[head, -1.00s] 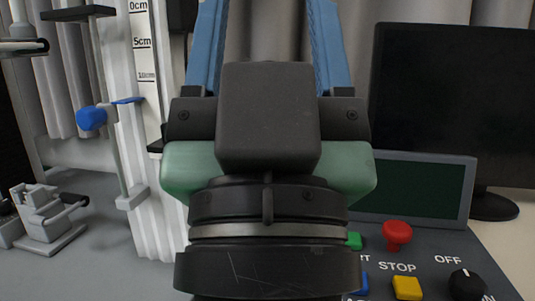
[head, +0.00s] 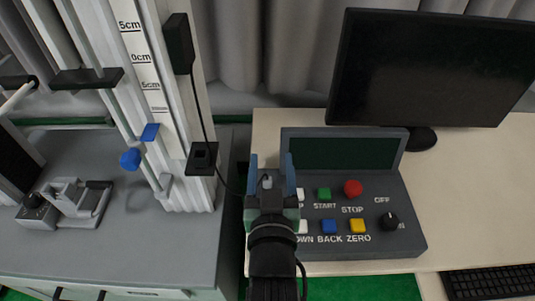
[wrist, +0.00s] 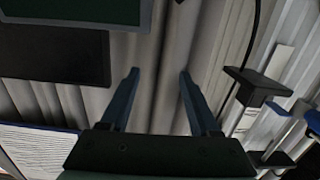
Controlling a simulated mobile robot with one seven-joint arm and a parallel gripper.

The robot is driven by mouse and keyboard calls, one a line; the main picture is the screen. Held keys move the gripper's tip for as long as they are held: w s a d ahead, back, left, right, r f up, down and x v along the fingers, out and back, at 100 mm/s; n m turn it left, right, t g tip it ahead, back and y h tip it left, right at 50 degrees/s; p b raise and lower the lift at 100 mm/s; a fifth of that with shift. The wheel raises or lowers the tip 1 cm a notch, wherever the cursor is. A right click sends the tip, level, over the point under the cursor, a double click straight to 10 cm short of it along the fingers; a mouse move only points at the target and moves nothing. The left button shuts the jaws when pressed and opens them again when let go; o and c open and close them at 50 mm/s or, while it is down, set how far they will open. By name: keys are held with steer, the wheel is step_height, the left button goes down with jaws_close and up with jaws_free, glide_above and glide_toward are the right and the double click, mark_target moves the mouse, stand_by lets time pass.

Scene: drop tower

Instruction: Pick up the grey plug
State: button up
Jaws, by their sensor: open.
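My gripper (head: 270,158) is open in the head view, in front of the left end of the control box. In the wrist view its two blue fingers (wrist: 160,72) stand apart with only curtain visible between them. A small pale grey piece (head: 267,181) shows between the fingers in the head view. It may be the grey plug, but I cannot tell whether it is the plug or part of my gripper. A black cable (head: 226,184) runs down from a black block on the tower and passes out of sight behind my gripper.
The control box (head: 410,225) with coloured buttons stands right of my gripper, with a monitor (head: 430,70) behind it. The white tower (head: 192,195) with scale labels and a black bracket (head: 202,158) is at left. A keyboard (head: 490,283) lies front right.

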mark_target(267, 184)
steer(key=s+f+g+p, duration=0.1)
steer(key=s+f+p, duration=0.1)
steer(key=s+f+g+p, duration=0.1)
steer(key=s+f+p, duration=0.1)
steer(key=s+f+g+p, duration=0.1)
steer(key=s+f+p, duration=0.1)
steer(key=s+f, duration=0.1)
steer(key=shift+a, duration=0.35)
steer(key=shift+f+g, duration=0.3)
steer(key=x, duration=0.7)
steer(key=shift+w, duration=0.2)
steer(key=shift+r+x, duration=0.15)
steer(key=shift+x, duration=1.15)
steer(key=shift+r+x, duration=0.2)
steer(key=shift+x, duration=1.1)
steer(key=shift+w, duration=0.15)
jaws_close()
